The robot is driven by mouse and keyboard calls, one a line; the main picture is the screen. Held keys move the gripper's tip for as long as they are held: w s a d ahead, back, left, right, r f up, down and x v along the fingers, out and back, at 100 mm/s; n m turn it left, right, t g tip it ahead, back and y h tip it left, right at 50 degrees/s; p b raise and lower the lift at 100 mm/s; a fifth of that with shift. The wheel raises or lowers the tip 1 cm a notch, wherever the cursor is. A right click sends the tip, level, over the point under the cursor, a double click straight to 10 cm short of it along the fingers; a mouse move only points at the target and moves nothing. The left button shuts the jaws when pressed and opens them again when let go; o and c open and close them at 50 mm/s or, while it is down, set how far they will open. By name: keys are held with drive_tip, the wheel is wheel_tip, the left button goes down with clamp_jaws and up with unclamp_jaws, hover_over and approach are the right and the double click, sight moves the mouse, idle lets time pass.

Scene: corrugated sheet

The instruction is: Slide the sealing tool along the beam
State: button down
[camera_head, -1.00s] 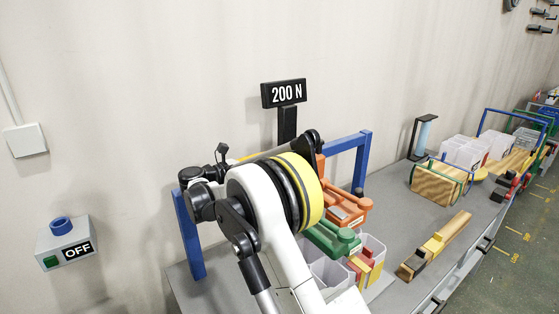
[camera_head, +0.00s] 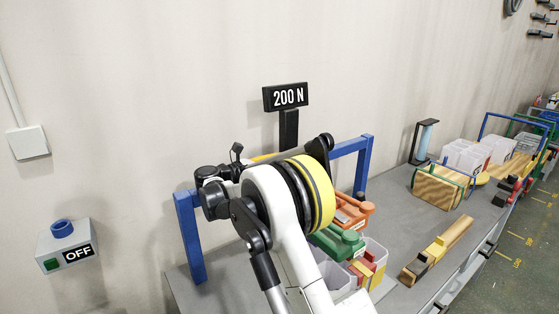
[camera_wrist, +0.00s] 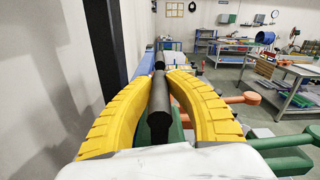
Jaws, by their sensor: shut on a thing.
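The blue beam frame (camera_head: 350,146) stands on the grey bench, its left leg and right end showing past my arm. Its blue bar also shows behind the fingers in the wrist view (camera_wrist: 137,45). My gripper (camera_wrist: 162,78) has two yellow ribbed fingers closed around a black handle, which I take to be the sealing tool (camera_wrist: 158,108). A green part shows below the handle. Where the tool meets the beam is hidden. In the head view my arm covers the middle of the beam, and I cannot make out the fingers there.
A black "200 N" sign (camera_head: 286,96) stands behind the beam. Orange (camera_head: 351,211) and green (camera_head: 338,241) tools sit in clear bins right of my arm. A wooden block (camera_head: 437,190) and wooden bar (camera_head: 443,246) lie farther right. An "OFF" switch box (camera_head: 66,252) is on the wall.

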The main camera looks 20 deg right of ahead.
drive_tip(key=c, duration=1.6)
unclamp_jaws()
drive_tip(key=shift+d, duration=0.1)
drive_tip(key=o, duration=0.3)
drive_tip(key=shift+d, duration=0.15)
drive_tip(key=s+a, duration=0.2)
drive_tip(key=a, duration=1)
drive_tip(key=shift+s+d, duration=0.1)
drive_tip(key=shift+s, duration=0.05)
